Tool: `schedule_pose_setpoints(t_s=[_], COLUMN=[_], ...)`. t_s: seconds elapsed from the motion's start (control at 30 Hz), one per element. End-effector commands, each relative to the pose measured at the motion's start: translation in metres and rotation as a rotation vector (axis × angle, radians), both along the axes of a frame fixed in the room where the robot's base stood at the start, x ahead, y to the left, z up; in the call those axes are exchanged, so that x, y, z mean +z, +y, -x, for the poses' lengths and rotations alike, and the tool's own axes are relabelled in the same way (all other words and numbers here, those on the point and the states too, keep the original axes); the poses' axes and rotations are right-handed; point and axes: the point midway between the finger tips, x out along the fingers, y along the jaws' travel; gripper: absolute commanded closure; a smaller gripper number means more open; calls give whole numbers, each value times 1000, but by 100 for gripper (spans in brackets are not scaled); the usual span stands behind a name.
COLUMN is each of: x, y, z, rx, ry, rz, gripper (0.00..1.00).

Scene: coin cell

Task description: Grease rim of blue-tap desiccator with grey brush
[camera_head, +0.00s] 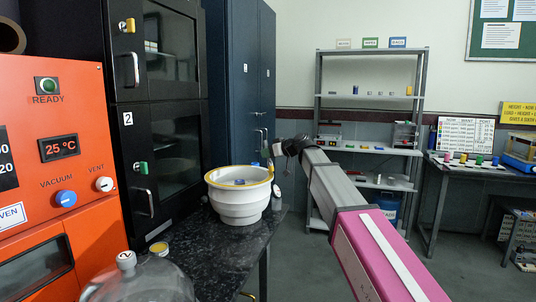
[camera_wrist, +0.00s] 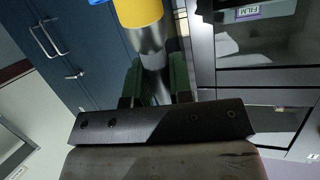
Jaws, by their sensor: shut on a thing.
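The desiccator base (camera_head: 238,205) is a white bowl on the black counter, with a yellow band along its visible rim. In the head view my gripper (camera_head: 276,160) is at the right side of the bowl. A small yellow end is close to the rim there; I cannot tell whether it touches.
A clear glass lid (camera_head: 140,282) with a knob stands at the front of the counter, beside a small yellow-topped tin (camera_head: 158,248). The orange oven (camera_head: 50,150) and black cabinet (camera_head: 160,110) close off the left. Shelves (camera_head: 365,97) stand behind; floor at right is open.

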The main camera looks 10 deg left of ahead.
Motion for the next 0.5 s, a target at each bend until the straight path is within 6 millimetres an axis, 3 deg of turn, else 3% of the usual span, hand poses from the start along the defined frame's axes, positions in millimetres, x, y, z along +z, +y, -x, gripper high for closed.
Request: schedule_pose_setpoints(t_s=[0.5], x=[-5], y=[0], z=[0], rx=[0], ry=[0], rz=[0], gripper=[100])
